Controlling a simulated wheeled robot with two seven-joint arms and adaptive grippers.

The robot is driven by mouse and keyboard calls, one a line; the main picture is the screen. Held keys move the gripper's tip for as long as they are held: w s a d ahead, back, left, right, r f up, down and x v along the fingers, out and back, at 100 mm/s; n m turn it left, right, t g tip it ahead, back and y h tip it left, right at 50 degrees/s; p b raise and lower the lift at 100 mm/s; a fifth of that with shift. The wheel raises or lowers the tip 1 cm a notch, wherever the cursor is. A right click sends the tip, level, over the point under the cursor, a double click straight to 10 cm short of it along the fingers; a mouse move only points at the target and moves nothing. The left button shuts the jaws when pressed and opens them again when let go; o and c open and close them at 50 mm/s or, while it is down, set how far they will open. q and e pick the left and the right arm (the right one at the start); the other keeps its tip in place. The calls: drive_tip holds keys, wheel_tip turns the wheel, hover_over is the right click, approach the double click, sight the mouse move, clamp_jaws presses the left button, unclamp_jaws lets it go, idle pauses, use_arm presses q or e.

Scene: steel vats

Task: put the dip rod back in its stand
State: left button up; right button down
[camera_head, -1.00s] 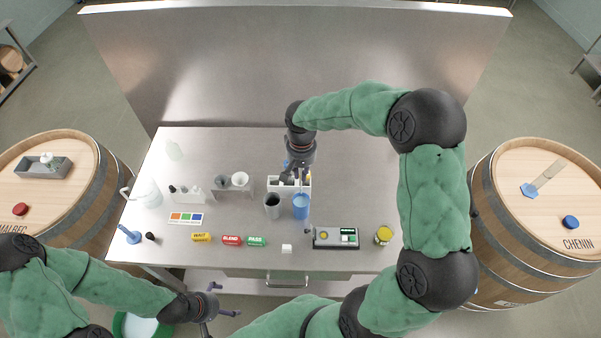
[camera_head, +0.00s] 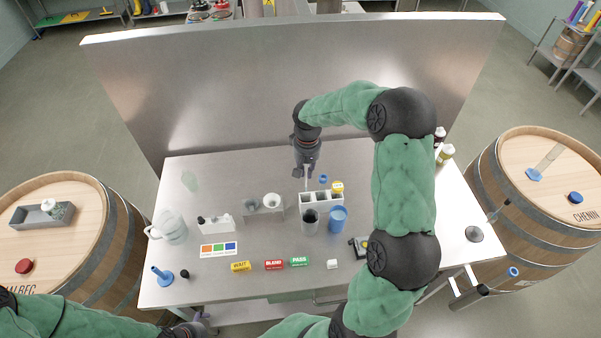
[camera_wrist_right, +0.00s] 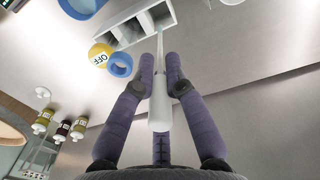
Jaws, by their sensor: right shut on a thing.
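My right gripper (camera_head: 306,171) is shut on the pale dip rod. In the right wrist view the dip rod (camera_wrist_right: 160,108) lies between the two fingers, thick end near the palm. Its thin end points at a white rack with several compartments (camera_wrist_right: 170,13). In the head view the rod reaches down to the back left of this rack (camera_head: 321,208); I cannot tell whether its tip is inside. A blue holder with a round base and tilted tube (camera_head: 161,275) stands at the front left. I cannot tell which is the stand. My left gripper (camera_head: 197,327) is at the bottom edge, partly cut off.
A dark cup (camera_head: 310,222) and a blue cup (camera_head: 338,219) stand before the rack. A yellow OFF tag (camera_head: 338,186) and a small blue ring (camera_head: 323,179) are behind it.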

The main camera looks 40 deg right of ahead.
drive_tip(key=shift+d, duration=0.1)
drive_tip(key=shift+f, duration=0.15)
idle(0.3)
drive_tip(key=shift+f+b, duration=1.25)
drive_tip(key=shift+f, duration=0.15)
